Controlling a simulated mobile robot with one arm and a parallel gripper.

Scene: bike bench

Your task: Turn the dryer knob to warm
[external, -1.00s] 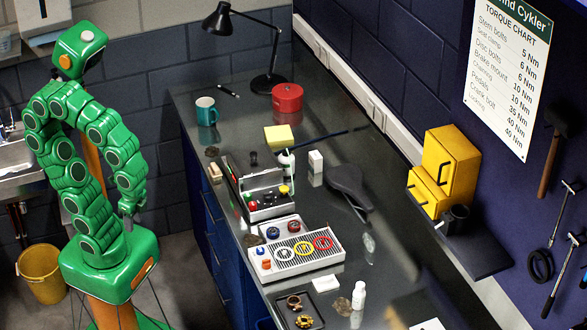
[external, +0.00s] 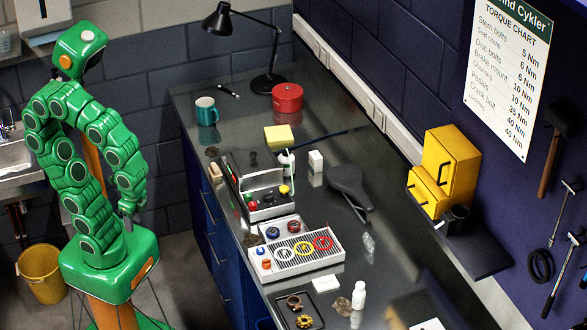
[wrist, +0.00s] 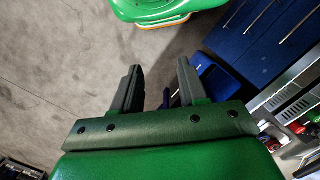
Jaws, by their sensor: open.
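A pale box with a slatted top (external: 318,258) lies on the bench in the external view, probably the dryer. Its top carries white, yellow and red rings. A small orange-red knob (external: 266,264) sits at its left end; which setting it points to is too small to tell. My gripper (external: 129,213) hangs beside my base, left of the bench and well apart from the box. In the wrist view my gripper (wrist: 159,72) is open and empty, with its fingers spread above the floor.
A dark tray (external: 320,312) with rings and a white bottle (external: 358,296) are in front. Blue cabinets (external: 224,262) form the bench's side. Grey floor lies between bench and base.

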